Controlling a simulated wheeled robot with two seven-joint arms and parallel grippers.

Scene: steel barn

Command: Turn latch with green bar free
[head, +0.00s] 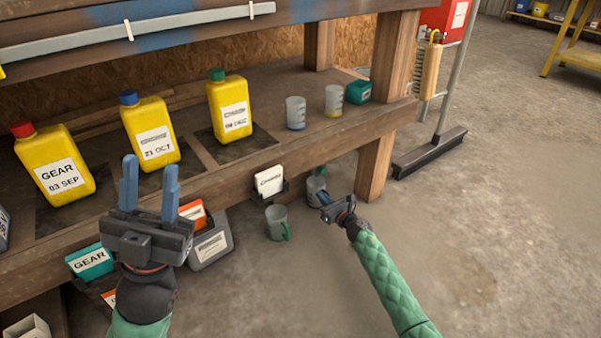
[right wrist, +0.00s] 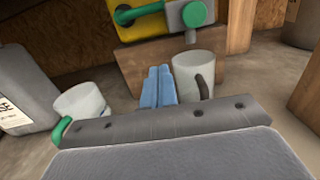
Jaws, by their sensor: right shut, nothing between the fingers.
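In the right wrist view, a green bar (right wrist: 146,11) with a rounded left end lies across a yellow panel at the top edge. To its right is a grey latch plate (right wrist: 176,20) with a round green knob (right wrist: 194,14); the picture's top edge cuts off part of this. My right gripper (right wrist: 158,82) is shut and empty, its blue fingers pointing toward the panel from below, apart from the bar. In the head view my right gripper (head: 325,201) is low under the bench, and the latch is mostly hidden. My left gripper (head: 149,182) is open and empty, in front of the bench.
A mug with a dark handle (right wrist: 194,75) stands close right of my right fingers; a green-handled mug (right wrist: 80,103) stands to the left. Yellow bottles (head: 150,132) line the bench shelf. A wooden post (head: 376,165) stands beyond my right gripper.

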